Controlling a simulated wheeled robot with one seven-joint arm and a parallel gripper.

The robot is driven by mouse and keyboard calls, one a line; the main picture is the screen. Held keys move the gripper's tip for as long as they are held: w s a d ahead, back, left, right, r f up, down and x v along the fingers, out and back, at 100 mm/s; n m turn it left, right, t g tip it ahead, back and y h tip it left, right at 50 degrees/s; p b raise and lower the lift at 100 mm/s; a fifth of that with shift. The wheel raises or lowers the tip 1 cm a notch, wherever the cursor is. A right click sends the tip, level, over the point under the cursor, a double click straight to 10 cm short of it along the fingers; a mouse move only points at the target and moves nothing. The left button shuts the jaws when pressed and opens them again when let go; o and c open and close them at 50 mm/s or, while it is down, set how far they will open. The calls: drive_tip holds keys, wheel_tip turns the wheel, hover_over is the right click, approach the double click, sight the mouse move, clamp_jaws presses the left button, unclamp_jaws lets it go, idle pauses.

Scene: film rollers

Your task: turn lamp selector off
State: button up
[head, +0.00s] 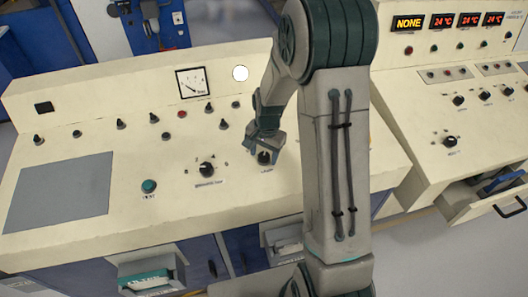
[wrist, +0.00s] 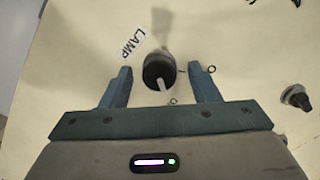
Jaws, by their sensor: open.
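The lamp selector is a black round knob (wrist: 158,72) with a pale pointer line, on the cream panel, and the word LAMP is printed beside it in the wrist view. In the head view the knob (head: 264,158) sits right of the middle of the left console, partly covered by my gripper. My gripper (wrist: 162,85) is open, with one finger on each side of the knob. A gap shows between each finger and the knob. In the head view my gripper (head: 265,145) is over the knob from above.
Another black knob (head: 207,169) and a teal button (head: 149,186) are to the left on the same panel. Small switches and a dial gauge (head: 194,82) are behind. A second console with a NONE display (head: 408,23) stands at right. An open drawer (head: 490,195) juts out there.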

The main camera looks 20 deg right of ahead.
drive_tip(key=shift+c, duration=0.2)
drive_tip(key=c, duration=0.9)
drive_tip(key=shift+f+n+b, duration=0.1)
drive_tip(key=shift+n+b, duration=0.2)
drive_tip(key=shift+n, duration=0.1)
drive_tip(key=shift+n+b, duration=0.6)
drive_tip(key=shift+n, duration=0.4)
drive_tip(key=n+b, duration=0.1)
drive_tip(key=n, duration=0.2)
drive_tip(key=shift+n, duration=0.3)
drive_tip(key=n+b, duration=0.2)
drive_tip(key=n, duration=0.3)
drive_tip(key=shift+h, duration=0.4)
drive_tip(key=shift+w+n, duration=0.1)
drive_tip(key=shift+n, duration=0.3)
drive_tip(key=shift+a, duration=0.1)
